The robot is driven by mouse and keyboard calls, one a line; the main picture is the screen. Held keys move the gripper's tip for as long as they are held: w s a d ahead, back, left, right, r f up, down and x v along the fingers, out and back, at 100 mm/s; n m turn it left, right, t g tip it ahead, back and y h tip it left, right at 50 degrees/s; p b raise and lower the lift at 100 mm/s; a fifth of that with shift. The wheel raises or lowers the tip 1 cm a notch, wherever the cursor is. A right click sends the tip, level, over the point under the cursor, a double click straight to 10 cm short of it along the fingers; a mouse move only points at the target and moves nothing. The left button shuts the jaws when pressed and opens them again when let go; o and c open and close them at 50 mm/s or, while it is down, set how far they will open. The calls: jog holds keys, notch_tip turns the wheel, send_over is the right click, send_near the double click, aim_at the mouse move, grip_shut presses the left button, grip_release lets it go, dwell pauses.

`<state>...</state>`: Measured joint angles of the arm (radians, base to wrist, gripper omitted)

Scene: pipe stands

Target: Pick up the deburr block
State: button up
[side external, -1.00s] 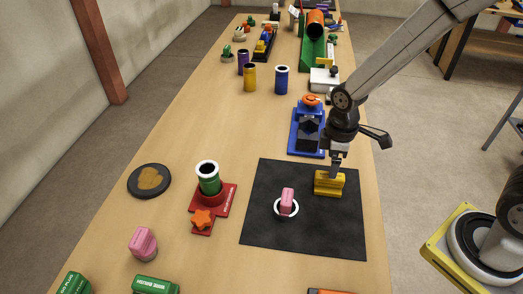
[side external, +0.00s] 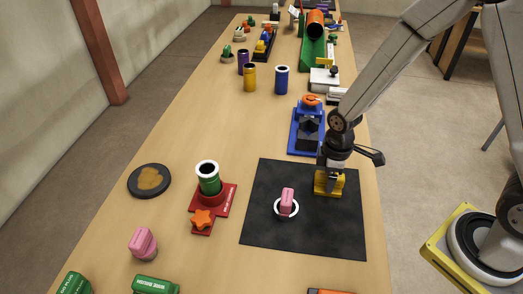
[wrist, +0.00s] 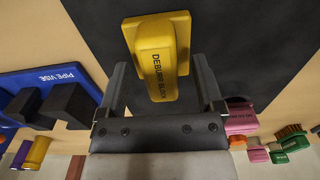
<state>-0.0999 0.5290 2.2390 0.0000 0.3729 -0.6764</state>
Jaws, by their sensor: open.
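The deburr block (side external: 322,187) is a yellow block with a wider base, on the black mat (side external: 270,237) near the mat's upper right edge. In the wrist view its label "DEBURR BLOCK" reads along its top (wrist: 157,55). My gripper (side external: 329,184) is right over the block in the side view and hides part of it. In the wrist view my open gripper (wrist: 160,85) has one finger on each side of the block's near end. I cannot tell whether the fingers touch it.
A pink block (side external: 287,198) stands in a white ring on the mat. The blue pipe vise (side external: 300,146) is close behind the mat. A red stand (side external: 220,205) with a green pipe is left of the mat. The mat's front part is clear.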

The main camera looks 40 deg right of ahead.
jog(key=shift+f, duration=0.3)
jog(key=shift+c, duration=0.2)
grip_shut()
